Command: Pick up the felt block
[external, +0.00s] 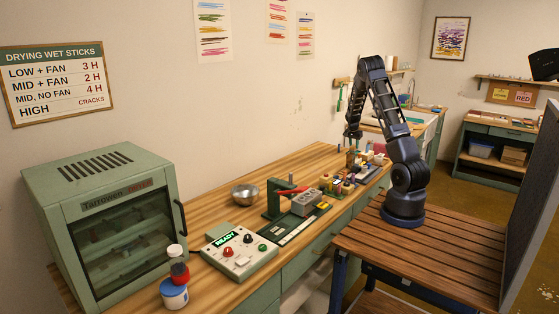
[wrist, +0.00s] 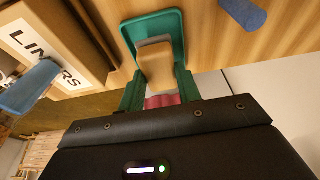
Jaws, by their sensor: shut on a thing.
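In the wrist view my gripper (wrist: 158,86) has green fingers on either side of a tan block (wrist: 155,62) with a pinkish-red part (wrist: 163,100) at its near end. The gripper is shut on this block, which looks like the felt block. A green tray (wrist: 176,24) with a raised rim lies behind the block; I cannot tell whether the block still touches it. In the external view my gripper (external: 352,134) points down over the far end of the workbench, and the block is too small to make out there.
A cardboard box (wrist: 62,38) lettered "LINERS" and a blue piece (wrist: 28,86) are at the left of the wrist view. A blue stick (wrist: 243,13) lies on the wood at the upper right. The drying cabinet (external: 105,225), control box (external: 238,252) and metal bowl (external: 245,194) stand nearer along the bench.

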